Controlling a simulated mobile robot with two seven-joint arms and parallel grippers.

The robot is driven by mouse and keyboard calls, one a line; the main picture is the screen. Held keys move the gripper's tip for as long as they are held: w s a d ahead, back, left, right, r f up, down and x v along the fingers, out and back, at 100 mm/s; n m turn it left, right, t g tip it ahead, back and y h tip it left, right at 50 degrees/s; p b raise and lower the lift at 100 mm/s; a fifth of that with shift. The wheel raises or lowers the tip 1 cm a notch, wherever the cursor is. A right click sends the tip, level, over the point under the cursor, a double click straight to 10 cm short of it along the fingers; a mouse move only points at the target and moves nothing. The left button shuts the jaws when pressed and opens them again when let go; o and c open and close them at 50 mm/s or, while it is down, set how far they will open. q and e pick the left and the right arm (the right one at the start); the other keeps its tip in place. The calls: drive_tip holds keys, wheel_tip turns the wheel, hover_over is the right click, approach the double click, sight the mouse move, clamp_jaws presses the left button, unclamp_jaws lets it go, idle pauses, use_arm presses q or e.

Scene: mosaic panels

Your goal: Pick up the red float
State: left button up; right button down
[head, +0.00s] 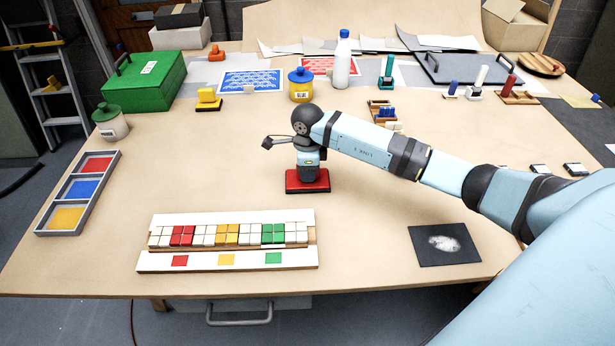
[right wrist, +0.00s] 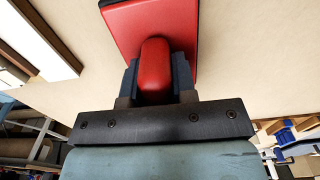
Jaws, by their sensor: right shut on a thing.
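The red float (head: 307,183) is a flat red block with a dark underside and a raised rounded handle. It is at the middle of the table, behind the mosaic panel. My right gripper (head: 308,168) points down over it. In the right wrist view, the dark fingers of my right gripper (right wrist: 155,85) are shut on the handle of the red float (right wrist: 150,25), one on each side. I cannot tell whether the float touches the table. My left gripper is not in view.
The mosaic panel (head: 230,261) with coloured tiles lies in front. A tray of red, blue and yellow sections (head: 48,218) is at left, a dark mat (head: 443,244) at right. A yellow jar (head: 301,86) and white bottle (head: 341,62) stand behind. Table around the float is clear.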

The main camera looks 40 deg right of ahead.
wheel_tip(320, 180, up, 20)
drive_tip(key=b, duration=0.1)
idle(0.5)
drive_tip(key=c, duration=1.8)
unclamp_jaws()
drive_tip(key=shift+o, duration=0.2)
